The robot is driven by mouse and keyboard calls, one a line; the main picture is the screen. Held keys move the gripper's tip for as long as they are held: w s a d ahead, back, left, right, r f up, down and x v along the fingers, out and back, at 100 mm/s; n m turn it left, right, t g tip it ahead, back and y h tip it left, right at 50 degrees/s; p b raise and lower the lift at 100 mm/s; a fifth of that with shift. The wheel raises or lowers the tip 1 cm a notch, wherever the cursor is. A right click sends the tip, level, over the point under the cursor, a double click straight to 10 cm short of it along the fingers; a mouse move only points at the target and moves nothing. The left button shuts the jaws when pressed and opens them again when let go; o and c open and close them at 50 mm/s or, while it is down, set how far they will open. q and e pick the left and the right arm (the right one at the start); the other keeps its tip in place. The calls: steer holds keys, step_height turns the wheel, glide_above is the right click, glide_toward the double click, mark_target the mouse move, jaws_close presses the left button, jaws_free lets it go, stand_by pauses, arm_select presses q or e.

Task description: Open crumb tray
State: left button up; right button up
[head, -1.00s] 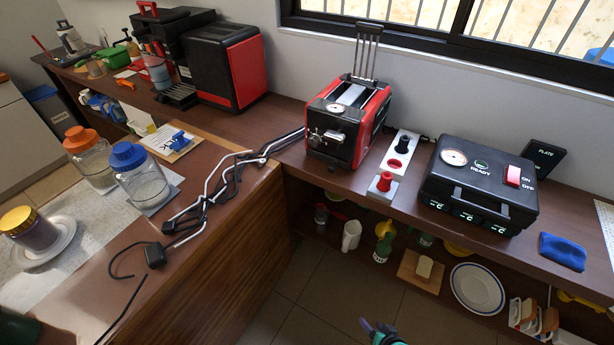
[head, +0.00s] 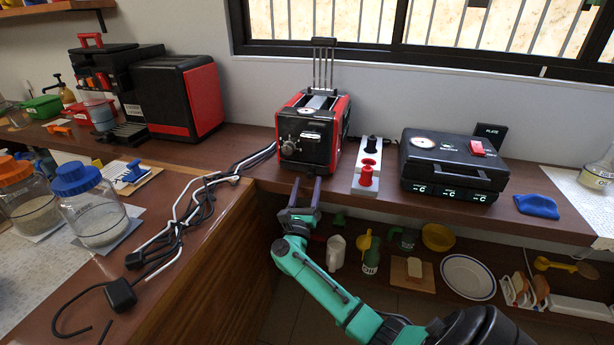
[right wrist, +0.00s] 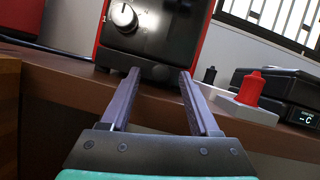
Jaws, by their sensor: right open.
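The red and black toaster (head: 307,130) stands on the counter against the wall, with a wire rack sticking up from its top. Its front with a silver knob faces my right gripper, and that front also shows in the right wrist view (right wrist: 150,45). The crumb tray cannot be made out clearly; a dark part (right wrist: 157,72) shows low on the toaster's front. My right gripper (head: 305,190) is open and empty, just in front of and below the toaster at the counter's edge. In the right wrist view its fingers (right wrist: 158,85) point at the toaster's lower front. My left gripper is not in view.
A white power strip with a red plug (head: 366,175) lies right of the toaster. A black waffle-maker-like box (head: 453,168) stands further right. Tangled cables (head: 180,215) lie to the left. A shelf below holds a plate (head: 468,277) and cups.

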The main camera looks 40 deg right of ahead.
mark_target(309, 177)
steer(key=x, duration=0.3)
steer(key=shift+w+d+r, duration=0.1)
steer(key=shift+w+d, duration=0.15)
steer(key=shift+d, duration=0.05)
jaws_close()
stand_by(1.2)
